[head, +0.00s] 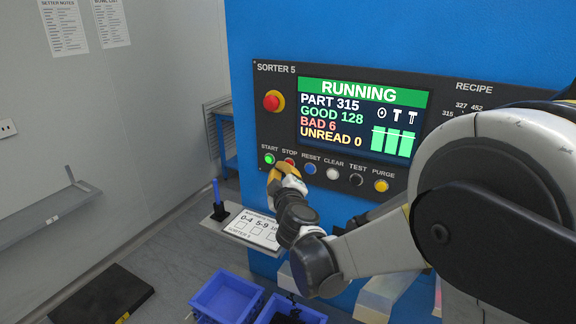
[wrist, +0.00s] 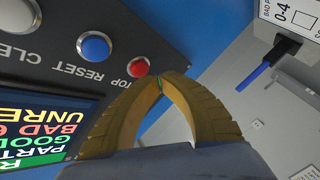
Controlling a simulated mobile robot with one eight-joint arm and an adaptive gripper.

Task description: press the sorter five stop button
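The Sorter 5 control panel (head: 276,112) is a dark plate on a blue machine, its screen reading RUNNING. The red stop button (head: 289,161) is in the button row under the screen, partly covered by my gripper in the head view. It shows clearly in the wrist view (wrist: 138,67), left of my fingertips. My gripper (head: 279,170) has yellow fingers at the lower edge of the panel. In the wrist view the fingertips (wrist: 168,76) meet, with nothing held. Whether they touch the panel I cannot tell. The green start button (head: 269,159) is lit, left of stop.
A red emergency knob (head: 272,101) is at the panel's upper left. The blue reset button (head: 310,168) is right of stop, with clear, test and purge beyond. A shelf with a card (head: 252,228) juts out below. Blue bins (head: 228,298) stand on the floor.

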